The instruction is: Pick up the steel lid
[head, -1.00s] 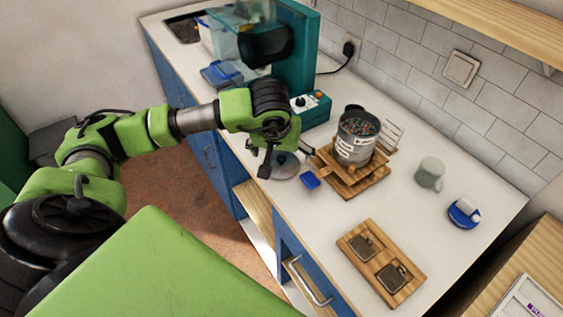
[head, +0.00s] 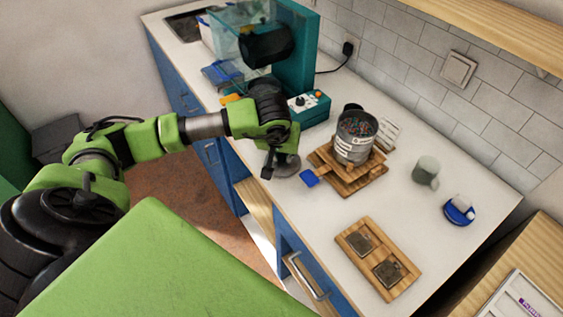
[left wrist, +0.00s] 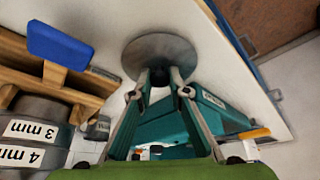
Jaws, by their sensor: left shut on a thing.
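The steel lid (head: 288,165) is a round grey disc near the counter's front edge, left of the stacked sieve pot. My left gripper (head: 271,166) is at its near side. In the left wrist view the lid (left wrist: 158,48) sits at the tips of my left gripper (left wrist: 160,78), which is shut on its knob or middle; the fingers hide the exact grip. I cannot tell whether the lid is clear of the counter. My right gripper is not in view.
A grey pot of coloured beads (head: 354,138) stands on a wooden stand (head: 338,182), with a blue block (head: 309,178) close to the lid. A teal machine (head: 297,50) and control box (head: 309,107) are behind. A wooden tray (head: 352,262) lies to the front right.

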